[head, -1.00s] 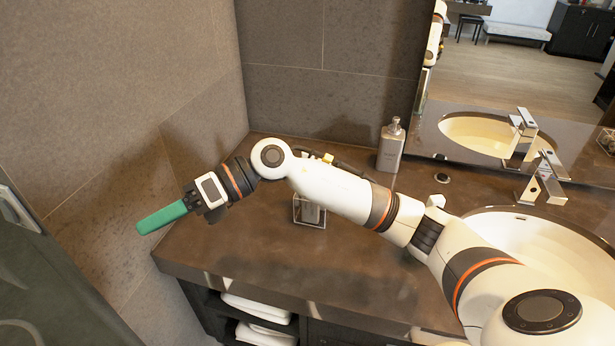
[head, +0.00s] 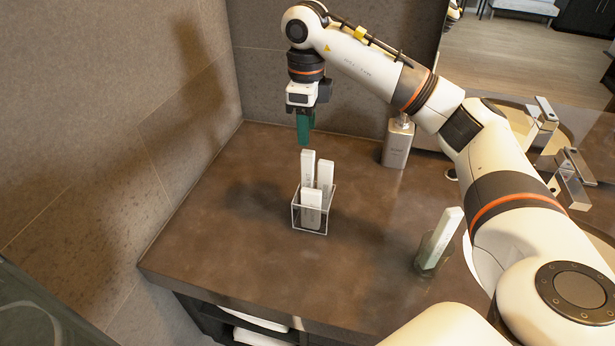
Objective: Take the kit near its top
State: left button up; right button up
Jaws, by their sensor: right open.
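My right gripper (head: 304,140) has green fingers pointing down, open and empty. It hangs above the back of a small clear holder (head: 310,227), apart from it. Several slim white kits stand upright in the holder: a tall one (head: 308,166) at the back left, one at the back right (head: 325,175), and one at the front (head: 312,206). Another white kit (head: 447,228) leans to the right in a dark glass (head: 427,257) nearer the front right. The frames do not show which kit is meant. My left gripper is not in view.
A grey soap bottle (head: 397,146) stands at the back, partly behind my right arm. The sink and chrome tap (head: 574,178) are at the right. White towels (head: 262,338) lie on a shelf below. The brown counter (head: 220,250) is clear left of the holder.

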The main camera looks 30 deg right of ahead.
aim_at(308, 152)
jog(key=f, duration=0.3)
jog(key=shift+s+a+f+p, duration=0.15)
jog(key=shift+s+f+p, duration=0.05)
jog(key=shift+f+p, duration=0.2)
jog(key=shift+f, duration=0.25)
jog(key=f+p, duration=0.2)
jog(key=f, duration=0.2)
jog(key=shift+s, duration=0.2)
jog(key=shift+f, duration=0.45)
jog(key=shift+w+f, duration=0.1)
jog(key=shift+f, duration=0.05)
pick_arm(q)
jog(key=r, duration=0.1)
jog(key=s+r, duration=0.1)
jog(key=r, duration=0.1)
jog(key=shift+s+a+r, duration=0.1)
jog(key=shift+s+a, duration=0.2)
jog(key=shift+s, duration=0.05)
pick_arm(e)
grip_shut()
